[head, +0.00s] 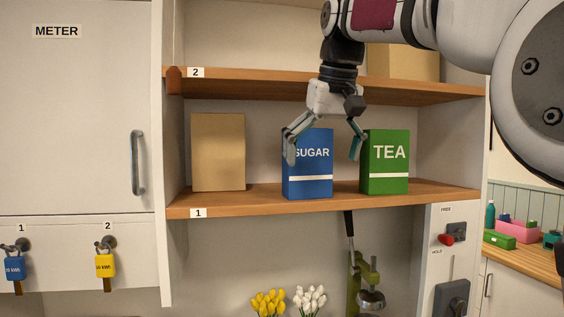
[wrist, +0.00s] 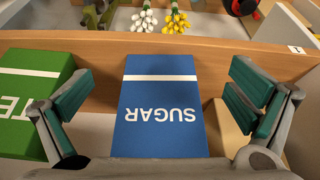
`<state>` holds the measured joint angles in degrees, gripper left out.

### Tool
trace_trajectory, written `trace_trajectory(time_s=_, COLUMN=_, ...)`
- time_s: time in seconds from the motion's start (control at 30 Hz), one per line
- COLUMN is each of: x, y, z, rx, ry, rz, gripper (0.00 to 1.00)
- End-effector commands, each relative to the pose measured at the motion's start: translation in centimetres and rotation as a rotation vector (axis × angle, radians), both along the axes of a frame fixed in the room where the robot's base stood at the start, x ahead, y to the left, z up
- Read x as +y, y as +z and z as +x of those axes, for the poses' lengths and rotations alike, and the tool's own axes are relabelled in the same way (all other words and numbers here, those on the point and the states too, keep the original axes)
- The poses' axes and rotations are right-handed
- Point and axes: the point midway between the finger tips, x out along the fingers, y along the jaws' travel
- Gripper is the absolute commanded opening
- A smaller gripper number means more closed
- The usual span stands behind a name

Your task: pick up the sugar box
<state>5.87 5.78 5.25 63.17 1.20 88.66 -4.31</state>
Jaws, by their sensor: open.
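The blue sugar box (head: 308,179) stands upright on the shelf marked 1, between a plain brown box and the green tea box. In the wrist view the sugar box (wrist: 160,110) appears upside down, between the two spread fingers of my gripper (wrist: 158,110). In the head view my gripper (head: 324,149) points down in front of the shelf, with its left finger overlapping the sugar box and its right finger near the tea box's left edge. My gripper is open and holds nothing. Whether a finger touches either box cannot be told.
The green tea box (head: 385,180) stands close to the right of the sugar box. A plain brown box (head: 218,152) stands to the left with a gap. The upper shelf (head: 270,88), marked 2, runs above, close to my wrist. Tulips and a hanging tool are below.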

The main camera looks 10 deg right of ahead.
Motion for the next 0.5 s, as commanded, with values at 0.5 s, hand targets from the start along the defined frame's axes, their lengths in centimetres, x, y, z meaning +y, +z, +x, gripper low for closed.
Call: trace_trajectory(time_s=0.5, x=0.4, y=-0.3, z=4.6, rx=0.003, ry=0.000, rz=0.000, gripper=1.00)
